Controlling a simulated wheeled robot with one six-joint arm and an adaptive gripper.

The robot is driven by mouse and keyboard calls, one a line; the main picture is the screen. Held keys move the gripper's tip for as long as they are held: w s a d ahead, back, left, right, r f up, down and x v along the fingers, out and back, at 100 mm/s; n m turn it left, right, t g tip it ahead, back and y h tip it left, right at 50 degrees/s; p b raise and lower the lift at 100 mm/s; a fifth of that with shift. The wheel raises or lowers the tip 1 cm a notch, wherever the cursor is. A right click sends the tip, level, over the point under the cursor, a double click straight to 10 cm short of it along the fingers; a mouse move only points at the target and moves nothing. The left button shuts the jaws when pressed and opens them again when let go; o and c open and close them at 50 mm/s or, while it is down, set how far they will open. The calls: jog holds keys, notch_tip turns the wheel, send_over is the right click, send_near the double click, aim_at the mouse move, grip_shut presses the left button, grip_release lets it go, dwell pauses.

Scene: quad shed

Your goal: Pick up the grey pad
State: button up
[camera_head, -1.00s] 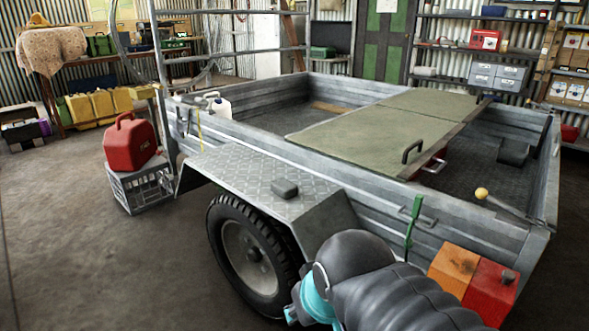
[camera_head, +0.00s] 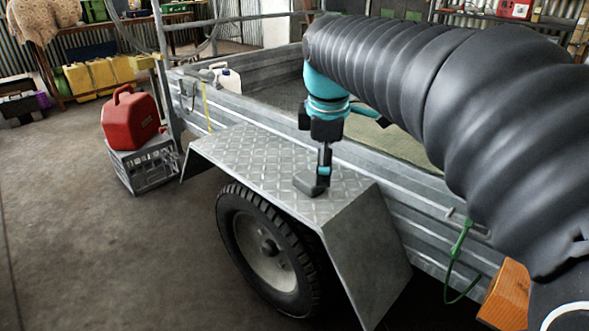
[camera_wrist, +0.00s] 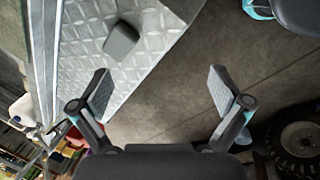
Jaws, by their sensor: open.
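The grey pad (camera_head: 309,184) is a small dark grey block with rounded edges, lying on the diamond-plate fender (camera_head: 243,158) of the trailer. In the wrist view the pad (camera_wrist: 121,41) lies up and to the left, beyond the fingertips and not between them. My gripper (camera_head: 323,180) points down over the fender and overlaps the pad's right part in the head view. In the wrist view my gripper (camera_wrist: 160,88) is open and empty, with its two fingers wide apart. The head view does not show whether a finger touches the pad.
The trailer's side wall (camera_head: 410,207) rises behind the fender, and a tyre (camera_head: 262,250) is below it. A red fuel can (camera_head: 129,119) stands on a grey crate (camera_head: 147,169) at left. A green strap (camera_head: 459,250) hangs at right. The floor at front left is clear.

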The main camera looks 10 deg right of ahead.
aim_at(309, 178)
jog(key=w+a+n+g, duration=0.1)
jog(key=w+n+g, duration=0.1)
jog(key=w+n, duration=0.85)
jog(key=shift+m+h, duration=0.4)
jog(key=shift+m, duration=0.05)
jog(key=f+b, duration=0.1)
jog(key=f, duration=0.3)
jog(key=w+d+f+b, duration=0.1)
jog(key=f, duration=0.4)
jog(key=w+f, duration=0.1)
jog(key=f, duration=0.3)
jog(key=shift+w+d+f+b, duration=0.2)
jog(key=shift+f+b, duration=0.1)
jog(key=shift+b, duration=0.1)
jog(key=c, duration=0.9)
